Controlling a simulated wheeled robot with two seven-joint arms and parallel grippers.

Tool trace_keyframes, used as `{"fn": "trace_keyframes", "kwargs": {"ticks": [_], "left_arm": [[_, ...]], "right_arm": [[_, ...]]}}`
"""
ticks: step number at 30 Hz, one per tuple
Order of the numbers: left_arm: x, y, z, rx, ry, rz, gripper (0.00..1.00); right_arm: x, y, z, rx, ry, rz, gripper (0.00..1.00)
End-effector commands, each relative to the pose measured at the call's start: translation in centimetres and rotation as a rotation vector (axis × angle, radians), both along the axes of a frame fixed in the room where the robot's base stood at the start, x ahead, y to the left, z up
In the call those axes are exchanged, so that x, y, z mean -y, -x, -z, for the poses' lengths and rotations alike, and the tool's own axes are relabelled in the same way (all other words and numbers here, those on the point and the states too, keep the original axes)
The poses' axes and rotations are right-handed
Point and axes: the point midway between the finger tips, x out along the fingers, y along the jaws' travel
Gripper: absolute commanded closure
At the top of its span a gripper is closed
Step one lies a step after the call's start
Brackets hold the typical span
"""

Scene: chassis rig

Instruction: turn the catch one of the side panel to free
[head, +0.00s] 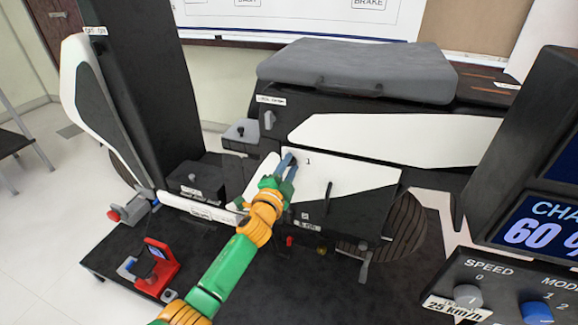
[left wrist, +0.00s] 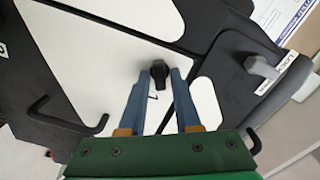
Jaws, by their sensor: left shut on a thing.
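The white side panel (head: 355,178) is on the side of the dark chassis, with a small "1" marked near its upper left. It also shows in the left wrist view (left wrist: 90,52). My left gripper (head: 287,162) is at the panel's upper left corner. In the left wrist view, its blue fingers (left wrist: 157,80) are shut on the black catch one (left wrist: 158,68), one finger on each side. The head view hides the catch behind the fingers. My right gripper is in neither view.
A black handle (head: 328,197) sticks out from the panel. A grey knob (head: 268,119) is on the chassis above left. A red stand (head: 156,268) is on the dark platform at the lower left. A console with a screen (head: 540,225) fills the right edge.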

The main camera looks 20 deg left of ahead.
Motion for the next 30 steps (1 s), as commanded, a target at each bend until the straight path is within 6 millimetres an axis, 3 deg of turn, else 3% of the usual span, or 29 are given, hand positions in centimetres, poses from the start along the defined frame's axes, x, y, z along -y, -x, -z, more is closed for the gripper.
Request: {"fn": "trace_keyframes", "kwargs": {"ticks": [15,30], "left_arm": [[0.03,0.01,0.19,0.011,-0.372,-0.001,1.00],[0.06,0.01,0.24,0.015,-0.476,0.001,1.00]], "right_arm": [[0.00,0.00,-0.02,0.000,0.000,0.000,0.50],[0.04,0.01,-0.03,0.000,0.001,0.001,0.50]]}}
